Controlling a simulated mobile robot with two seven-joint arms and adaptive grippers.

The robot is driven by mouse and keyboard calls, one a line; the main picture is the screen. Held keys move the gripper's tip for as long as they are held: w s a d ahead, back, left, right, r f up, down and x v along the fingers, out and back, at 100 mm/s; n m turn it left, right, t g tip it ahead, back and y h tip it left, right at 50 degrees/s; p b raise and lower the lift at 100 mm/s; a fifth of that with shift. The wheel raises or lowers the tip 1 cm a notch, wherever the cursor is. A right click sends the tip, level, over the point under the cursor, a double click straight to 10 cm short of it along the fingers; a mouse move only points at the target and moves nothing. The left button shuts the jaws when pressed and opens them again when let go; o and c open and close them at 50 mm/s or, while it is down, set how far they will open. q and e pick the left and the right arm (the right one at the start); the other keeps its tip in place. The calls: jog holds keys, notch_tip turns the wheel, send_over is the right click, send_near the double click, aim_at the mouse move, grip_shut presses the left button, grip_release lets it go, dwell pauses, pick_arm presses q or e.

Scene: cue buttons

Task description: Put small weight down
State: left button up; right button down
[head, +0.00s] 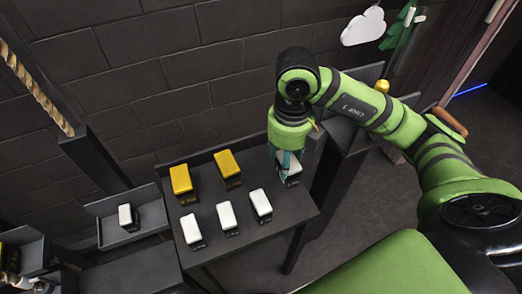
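My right gripper (287,163) comes in from the right and points down at the right back part of the dark table (272,229). Its teal fingers are around a small white-topped weight (294,169) with a dark base, and seem closed on it. The fingers partly hide the weight; I cannot tell whether its base touches the tabletop. Three more small white weights stand along the table's front: left (191,227), middle (227,213) and right (260,202). Two larger yellow weights, left (181,179) and right (227,163), stand behind them.
A grey tray (150,229) at the left holds one small white weight (126,214). Another bin with a yellow block (11,257) is at the far left. A dark wall stands behind the table. A dark shelf with a yellow knob (382,86) is behind my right arm.

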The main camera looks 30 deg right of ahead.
jog(key=shift+w, duration=0.4)
jog(key=w+f+p, duration=0.1)
jog(key=w+f, duration=0.2)
jog(key=w+d+f+p, duration=0.1)
jog(key=w+f, duration=0.3)
jog(key=w+f+p, duration=0.1)
jog(key=w+f, duration=0.2)
jog(key=w, duration=0.1)
jog(key=shift+d+f, duration=0.3)
jog(key=shift+d, duration=0.05)
pick_arm(q)
jog(key=r, duration=0.1)
jog(key=s+r, duration=0.1)
jog(key=r, duration=0.1)
jog(key=shift+s+a+r, duration=0.15)
jog(key=shift+s+r, duration=0.05)
jog(key=shift+s, duration=0.1)
jog(key=shift+f, duration=0.1)
